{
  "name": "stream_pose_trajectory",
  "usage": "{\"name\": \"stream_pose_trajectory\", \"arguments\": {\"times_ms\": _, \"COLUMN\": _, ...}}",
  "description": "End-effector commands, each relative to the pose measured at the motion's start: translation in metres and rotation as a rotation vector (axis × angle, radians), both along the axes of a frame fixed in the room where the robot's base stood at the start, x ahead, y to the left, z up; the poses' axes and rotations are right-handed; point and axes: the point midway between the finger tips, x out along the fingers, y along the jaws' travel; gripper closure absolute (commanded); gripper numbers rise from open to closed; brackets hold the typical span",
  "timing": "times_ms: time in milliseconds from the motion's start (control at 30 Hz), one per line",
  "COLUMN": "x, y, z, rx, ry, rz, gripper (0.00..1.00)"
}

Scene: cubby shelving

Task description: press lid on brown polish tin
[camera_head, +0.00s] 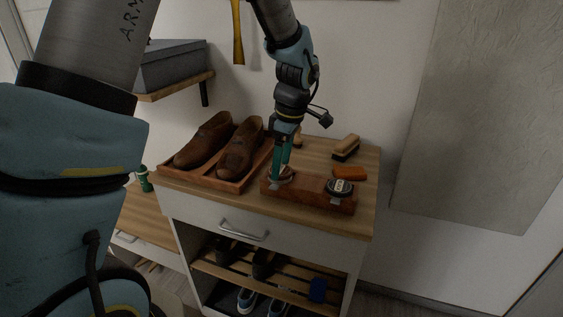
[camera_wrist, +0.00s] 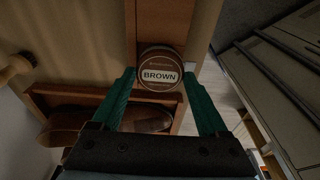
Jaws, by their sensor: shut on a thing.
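The brown polish tin (camera_head: 281,177) sits at the left end of a wooden holder (camera_head: 311,196) on the cabinet top. In the wrist view its round brown lid (camera_wrist: 160,76) shows a pale label reading "BROWN". My gripper (camera_head: 281,166) points down from above, and its green fingers are shut on the lid, one on each side; the fingertips also show in the wrist view (camera_wrist: 160,73). The lid looks level over the holder. Whether it sits fully down on the tin is hidden.
A second, dark tin with a pale label (camera_head: 340,187) stands at the holder's right end. Behind are an orange pad (camera_head: 350,172) and a brush (camera_head: 346,147). Brown shoes (camera_head: 239,148) fill a wooden tray (camera_head: 229,186) on the left. A wall shelf (camera_head: 185,86) holds a grey box.

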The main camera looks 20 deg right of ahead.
Motion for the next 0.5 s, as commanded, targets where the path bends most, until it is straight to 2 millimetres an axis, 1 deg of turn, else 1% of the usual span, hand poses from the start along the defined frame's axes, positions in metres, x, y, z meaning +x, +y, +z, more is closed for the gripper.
{"name": "stream_pose_trajectory", "arguments": {"times_ms": 167, "x": 0.0002, "y": 0.0001, "z": 0.0002, "rx": 0.0, "ry": 0.0, "rz": 0.0, "gripper": 0.74}}
{"name": "stream_pose_trajectory", "arguments": {"times_ms": 200, "x": 0.0001, "y": 0.0, "z": 0.0002, "rx": 0.0, "ry": 0.0, "rz": 0.0, "gripper": 0.22}}
{"name": "stream_pose_trajectory", "arguments": {"times_ms": 400, "x": 0.0002, "y": 0.0001, "z": 0.0001, "rx": 0.0, "ry": 0.0, "rz": 0.0, "gripper": 0.0}}
{"name": "stream_pose_trajectory", "arguments": {"times_ms": 500, "x": 0.0001, "y": 0.0, "z": 0.0001, "rx": 0.0, "ry": 0.0, "rz": 0.0, "gripper": 0.0}}
